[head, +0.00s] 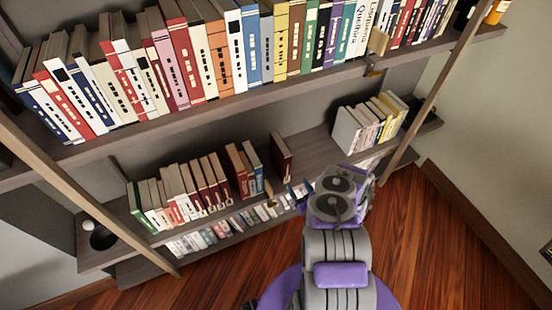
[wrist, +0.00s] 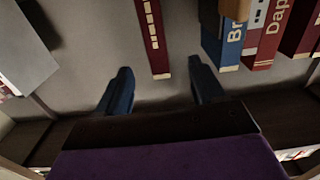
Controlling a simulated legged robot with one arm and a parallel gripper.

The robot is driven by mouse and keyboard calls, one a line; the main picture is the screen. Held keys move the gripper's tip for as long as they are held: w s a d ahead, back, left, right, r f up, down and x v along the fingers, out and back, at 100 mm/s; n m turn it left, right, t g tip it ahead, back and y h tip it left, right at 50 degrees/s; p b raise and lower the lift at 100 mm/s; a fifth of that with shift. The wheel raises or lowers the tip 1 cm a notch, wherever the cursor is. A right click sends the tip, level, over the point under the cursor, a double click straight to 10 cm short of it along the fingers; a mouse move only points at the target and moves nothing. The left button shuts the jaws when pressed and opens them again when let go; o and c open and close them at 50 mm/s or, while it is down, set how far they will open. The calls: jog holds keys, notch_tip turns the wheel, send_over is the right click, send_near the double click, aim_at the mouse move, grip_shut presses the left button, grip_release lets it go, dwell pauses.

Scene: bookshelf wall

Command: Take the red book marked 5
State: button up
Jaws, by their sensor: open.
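A dark red book (head: 281,158) stands alone on the middle shelf in the head view, with a gap on its right and other books to its left. In the wrist view, a red book (wrist: 154,40) with pale marks down its spine stands ahead, in line with the space between my fingers. I cannot read a 5 on it. My gripper (wrist: 162,88) is open, with its two dark blue fingers apart and nothing between the tips. In the head view, my gripper (head: 297,190) is small and partly hidden by my arm, just in front of and below the lone red book.
The middle shelf (head: 312,150) has free room right of the red book, up to a pale book group (head: 365,122). A blue book (wrist: 228,40) and red books stand right of it in the wrist view. The full upper shelf (head: 220,105) hangs above.

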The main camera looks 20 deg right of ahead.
aim_at(287, 167)
jog(key=w, duration=1.1)
jog(key=shift+a+f+p, duration=0.1)
jog(key=shift+a+p, duration=0.05)
jog(key=shift+p, duration=0.15)
jog(key=shift+w+d+f, duration=0.1)
jog(key=shift+w+d, duration=0.1)
jog(key=shift+w, duration=0.4)
jog(key=shift+w+b, duration=0.5)
jog(key=shift+w, duration=1.9)
jog(key=shift+d, duration=0.1)
grip_shut()
